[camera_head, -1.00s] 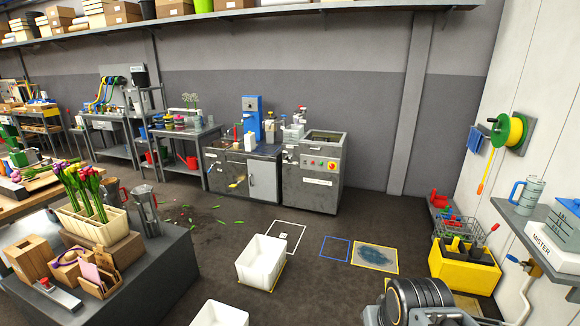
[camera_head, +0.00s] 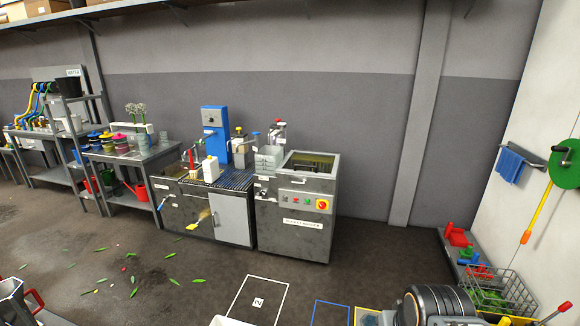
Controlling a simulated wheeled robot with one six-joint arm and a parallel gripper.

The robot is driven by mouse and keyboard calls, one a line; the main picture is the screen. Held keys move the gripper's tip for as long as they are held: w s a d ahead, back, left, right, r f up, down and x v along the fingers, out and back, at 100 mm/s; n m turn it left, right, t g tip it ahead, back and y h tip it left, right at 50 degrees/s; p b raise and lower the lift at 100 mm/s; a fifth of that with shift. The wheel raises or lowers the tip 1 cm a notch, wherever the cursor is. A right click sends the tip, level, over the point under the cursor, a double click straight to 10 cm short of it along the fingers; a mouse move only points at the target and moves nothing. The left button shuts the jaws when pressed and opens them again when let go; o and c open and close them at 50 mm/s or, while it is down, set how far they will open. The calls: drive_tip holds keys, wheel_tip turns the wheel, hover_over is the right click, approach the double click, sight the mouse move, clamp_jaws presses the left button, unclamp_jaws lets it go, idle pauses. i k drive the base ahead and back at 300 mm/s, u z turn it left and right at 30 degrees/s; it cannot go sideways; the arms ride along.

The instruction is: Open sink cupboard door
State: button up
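The sink cupboard (camera_head: 187,217) stands against the back wall, with a dark grated top and a blue unit (camera_head: 215,133) behind it. Its light grey door (camera_head: 230,218) is on the right half of the front and looks shut. A yellow-headed brush or similar tool hangs on the front left of the door. Part of my arm (camera_head: 432,305) shows at the bottom right edge. My gripper's fingers cannot be made out, and nothing of mine is near the cupboard.
Leaves litter the floor. A white-outlined floor square (camera_head: 257,300) lies in front, with open floor (camera_head: 205,270) around it. A wire basket (camera_head: 500,292) is at right.

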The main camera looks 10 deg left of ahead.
sight(230, 219)
drive_tip(key=u, duration=0.1)
drive_tip(key=i, duration=2.25)
drive_tip(key=u, duration=0.95)
drive_tip(key=i, duration=1.75)
drive_tip(key=u, duration=1.4)
drive_tip(key=i, duration=1)
drive_tip(key=u, duration=0.35)
